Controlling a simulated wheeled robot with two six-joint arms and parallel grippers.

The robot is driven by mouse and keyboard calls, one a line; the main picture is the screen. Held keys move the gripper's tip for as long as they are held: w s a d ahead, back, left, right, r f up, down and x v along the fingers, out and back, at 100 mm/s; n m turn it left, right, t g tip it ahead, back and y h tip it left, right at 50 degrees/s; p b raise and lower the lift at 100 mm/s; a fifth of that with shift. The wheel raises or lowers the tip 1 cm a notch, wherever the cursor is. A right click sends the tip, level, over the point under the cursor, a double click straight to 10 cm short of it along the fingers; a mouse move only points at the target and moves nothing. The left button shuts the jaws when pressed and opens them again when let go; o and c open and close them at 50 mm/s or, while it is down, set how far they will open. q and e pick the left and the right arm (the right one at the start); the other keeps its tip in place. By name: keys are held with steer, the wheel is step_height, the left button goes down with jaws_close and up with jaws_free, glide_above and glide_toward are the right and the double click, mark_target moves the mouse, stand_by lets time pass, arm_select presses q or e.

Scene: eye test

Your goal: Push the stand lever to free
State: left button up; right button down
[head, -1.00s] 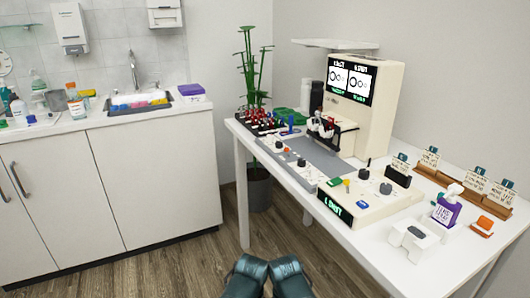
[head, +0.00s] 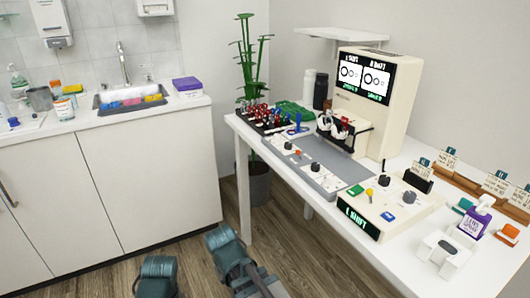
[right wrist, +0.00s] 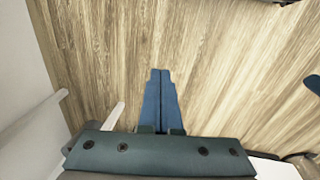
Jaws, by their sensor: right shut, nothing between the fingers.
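A long grey stand (head: 330,158) lies along the table, with a pale control strip (head: 307,170) on its near side. The strip carries small dark knobs and an orange-tipped control (head: 298,153). I cannot tell for sure which of these is the stand lever, nor read its setting. My right gripper (right wrist: 160,72) is shut and empty in the right wrist view, above the wooden floor and away from the strip. In the head view, only teal parts of my arms show at the bottom, left of the table. My left gripper's fingers are not visible there.
The white table (head: 415,262) also holds a cream console (head: 385,205) with knobs, a cream machine with a screen (head: 364,80), and a white and purple bottle (head: 474,222). A potted plant (head: 259,183) stands behind the table. Floor is open between the cabinet (head: 150,195) and table.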

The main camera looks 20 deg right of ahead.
steer(key=w+d+r+h+p, duration=0.1)
steer(key=w+d+r+h, duration=0.3)
steer(key=d, duration=0.5)
steer(key=n+t+h, duration=0.1)
steer(key=t+h, duration=0.3)
steer(key=h, duration=1)
glide_toward(287, 169)
steer(key=s+a+r, duration=0.1)
steer(key=a+r, duration=0.2)
steer(key=a, duration=0.1)
steer(key=shift+s+d, duration=0.1)
steer(key=shift+s, duration=0.1)
steer(key=p+x, duration=0.3)
steer(key=x, duration=1.1)
steer(key=shift+w, duration=0.15)
steer(key=shift+r, duration=0.1)
